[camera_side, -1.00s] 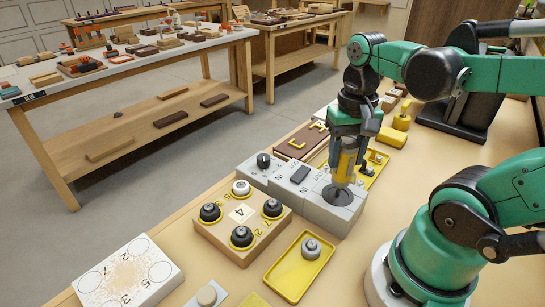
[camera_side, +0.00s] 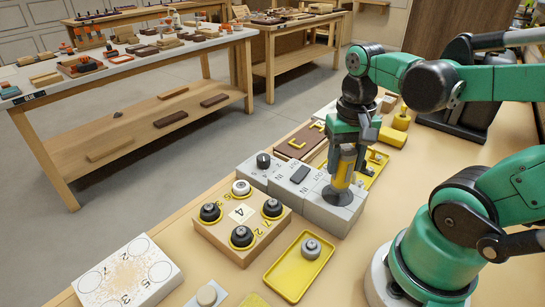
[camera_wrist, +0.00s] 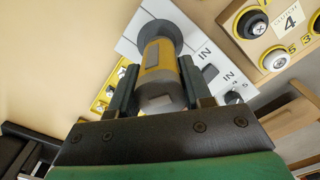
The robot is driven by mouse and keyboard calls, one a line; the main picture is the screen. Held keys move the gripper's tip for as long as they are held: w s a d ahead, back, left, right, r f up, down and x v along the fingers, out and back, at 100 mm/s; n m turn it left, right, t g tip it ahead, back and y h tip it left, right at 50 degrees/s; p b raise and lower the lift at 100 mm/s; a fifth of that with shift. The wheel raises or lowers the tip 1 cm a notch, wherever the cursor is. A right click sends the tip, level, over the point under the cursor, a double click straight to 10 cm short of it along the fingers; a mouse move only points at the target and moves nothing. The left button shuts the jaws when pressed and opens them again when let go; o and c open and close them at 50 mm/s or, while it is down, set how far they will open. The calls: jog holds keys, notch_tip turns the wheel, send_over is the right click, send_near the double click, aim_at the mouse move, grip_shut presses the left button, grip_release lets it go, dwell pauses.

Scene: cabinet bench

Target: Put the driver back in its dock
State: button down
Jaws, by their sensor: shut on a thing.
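The driver (camera_side: 342,174) is a yellow and grey cylinder, held upright. My gripper (camera_side: 345,158) is shut on it near its upper part. In the wrist view the driver (camera_wrist: 160,62) sits between both fingers of my gripper (camera_wrist: 158,80), its grey end facing the camera. The dock (camera_side: 345,212) is a grey block with a round dark socket (camera_wrist: 160,34) on its top. The driver's lower end is at the socket, and its body hides most of the opening. I cannot tell how deep it sits.
Grey blocks with a dark knob (camera_side: 263,161) and a switch (camera_side: 300,174) adjoin the dock on the left. A wooden block with several knobs (camera_side: 241,236) and a yellow tray (camera_side: 277,277) with a grey knob stand in front. A yellow tray (camera_side: 372,170) lies behind.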

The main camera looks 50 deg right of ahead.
aim_at(342, 173)
jog(key=shift+f, duration=1.55)
dwell(1.4)
jog(key=shift+c, duration=0.3)
grip_release()
jog(key=shift+r, duration=0.1)
jog(key=shift+r, duration=3.4)
jog(key=w+a+f+n+t, duration=0.1)
jog(key=w+a+n+t, duration=0.5)
jog(key=w+n+t, duration=0.1)
jog(key=shift+w+a+f+n, duration=0.25)
jog(key=shift+w+a+n, duration=0.05)
jog(key=shift+w+n, duration=0.2)
